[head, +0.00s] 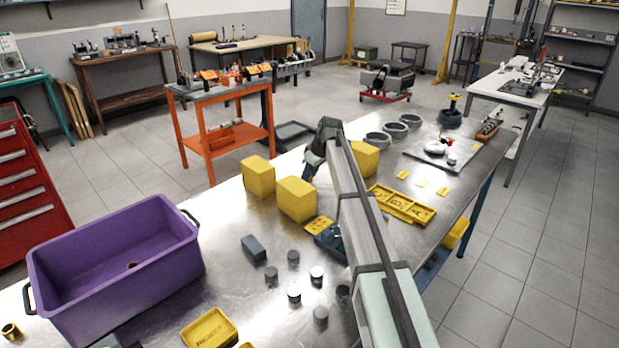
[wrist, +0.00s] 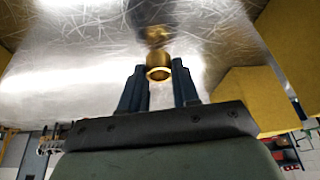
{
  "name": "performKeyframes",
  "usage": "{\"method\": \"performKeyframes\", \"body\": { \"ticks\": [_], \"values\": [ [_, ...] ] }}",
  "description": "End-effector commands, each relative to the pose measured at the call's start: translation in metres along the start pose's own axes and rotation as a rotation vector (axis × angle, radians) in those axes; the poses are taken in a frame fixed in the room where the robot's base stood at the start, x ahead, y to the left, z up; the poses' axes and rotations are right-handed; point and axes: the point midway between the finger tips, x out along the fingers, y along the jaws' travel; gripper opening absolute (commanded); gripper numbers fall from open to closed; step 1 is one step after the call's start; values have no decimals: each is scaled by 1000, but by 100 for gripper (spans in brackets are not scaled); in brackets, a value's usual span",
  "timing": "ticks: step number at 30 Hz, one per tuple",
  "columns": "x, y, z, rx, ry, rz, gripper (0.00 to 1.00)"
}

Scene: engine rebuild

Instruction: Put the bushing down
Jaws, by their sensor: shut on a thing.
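A brass bushing (wrist: 158,66) is held between the fingertips of my gripper (wrist: 160,78) in the wrist view. The gripper is shut on it, and the bushing's open end faces the camera. A brass patch, probably its reflection, shows on the shiny metal surface beyond it; I cannot tell whether the bushing touches that surface. In the head view my arm crosses the workbench (head: 225,245), and the fingertips and held bushing are hidden. Another brass ring (head: 133,265) lies in the purple bin (head: 115,250), and one more (head: 10,331) stands at the left edge.
Yellow blocks (head: 297,200) (head: 258,177) (head: 364,159) stand near the arm. Several grey cylinders (head: 293,257) and a dark block (head: 254,248) lie in front. A yellow reject tray (head: 210,329) is at the front, a compartment tray (head: 402,205) right of the arm.

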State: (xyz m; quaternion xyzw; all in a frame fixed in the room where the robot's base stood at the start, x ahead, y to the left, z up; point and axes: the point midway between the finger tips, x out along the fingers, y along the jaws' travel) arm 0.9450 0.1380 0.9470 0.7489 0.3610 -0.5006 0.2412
Motion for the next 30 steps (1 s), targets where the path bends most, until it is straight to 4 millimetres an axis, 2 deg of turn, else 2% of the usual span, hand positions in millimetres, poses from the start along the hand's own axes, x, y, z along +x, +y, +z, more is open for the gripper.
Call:
{"method": "performKeyframes", "body": {
  "ticks": [12,18,26,30],
  "values": [
    [-64,1,-27,0,1,1,0],
    [-80,0,-33,0,0,1,0],
    [-88,0,-37,0,1,1,0],
    [-107,1,-45,-1,2,2,0]
  ]
}}
